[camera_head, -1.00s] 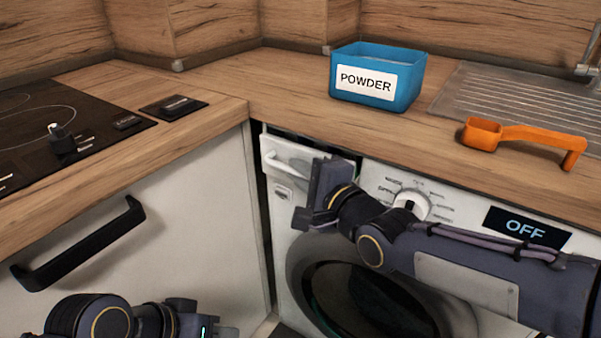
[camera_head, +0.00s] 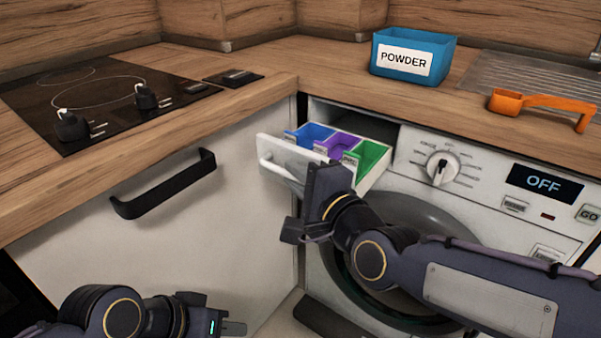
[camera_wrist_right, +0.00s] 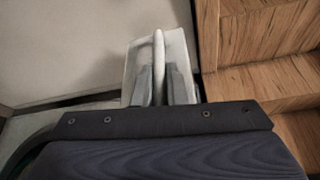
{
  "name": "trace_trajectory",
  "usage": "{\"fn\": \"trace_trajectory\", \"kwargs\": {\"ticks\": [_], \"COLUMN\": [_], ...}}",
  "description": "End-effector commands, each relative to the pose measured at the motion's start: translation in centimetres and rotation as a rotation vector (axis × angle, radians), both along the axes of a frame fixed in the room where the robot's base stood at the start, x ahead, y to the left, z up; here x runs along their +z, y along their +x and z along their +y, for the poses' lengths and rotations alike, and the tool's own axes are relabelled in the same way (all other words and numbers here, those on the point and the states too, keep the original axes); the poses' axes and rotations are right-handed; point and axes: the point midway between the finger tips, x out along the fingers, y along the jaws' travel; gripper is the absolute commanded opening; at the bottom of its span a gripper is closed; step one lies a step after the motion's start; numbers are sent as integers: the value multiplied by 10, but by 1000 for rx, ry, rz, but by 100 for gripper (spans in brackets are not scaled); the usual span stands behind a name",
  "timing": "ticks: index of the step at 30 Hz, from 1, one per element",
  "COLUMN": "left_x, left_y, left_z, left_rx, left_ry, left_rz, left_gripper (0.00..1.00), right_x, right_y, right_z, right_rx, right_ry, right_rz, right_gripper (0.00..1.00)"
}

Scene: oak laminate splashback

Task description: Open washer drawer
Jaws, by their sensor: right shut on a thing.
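The washer drawer (camera_head: 283,148) stands pulled out from the top left of the white washer. Its blue, purple and green compartments show, and they look empty. Its white handle (camera_head: 276,172) is on the front panel. My right gripper (camera_head: 304,188) is at the drawer front. In the right wrist view, its fingers (camera_wrist_right: 155,84) are closed on either side of the handle (camera_wrist_right: 159,50). My left gripper (camera_head: 226,327) is low at the bottom edge, away from the drawer, and its finger opening cannot be made out.
A blue powder box (camera_head: 432,52) and an orange scoop (camera_head: 508,103) stand on the wooden counter above the washer. A cabinet with a black handle (camera_head: 165,185) is left of the drawer. The washer's display (camera_head: 544,184) reads OFF.

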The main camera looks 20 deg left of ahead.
Motion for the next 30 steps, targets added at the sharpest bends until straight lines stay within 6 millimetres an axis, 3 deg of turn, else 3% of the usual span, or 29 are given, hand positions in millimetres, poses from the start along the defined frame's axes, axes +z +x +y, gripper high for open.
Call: {"fn": "trace_trajectory", "kwargs": {"ticks": [10, 11, 13, 23, 30], "left_x": [0, 0, 0, 1, 6], "left_y": [0, 0, 0, 0, 0], "left_z": [0, 0, 0, 0, 0], "left_rx": [0, 0, 0, 0, 0], "left_ry": [0, 0, 0, 0, 0], "left_rz": [0, 0, 0, 0, 0], "left_gripper": [36, 36, 36, 36, 36], "right_x": [-1, -1, -1, 1, 5], "right_y": [-1, -1, 0, -4, -29], "right_z": [0, 0, 0, -4, -33], "right_rx": [0, 0, 0, -1, -2], "right_ry": [-1, -1, -1, 1, 1], "right_rz": [2, 2, 2, 0, -1], "right_gripper": [0, 14, 21, 21, 21]}}
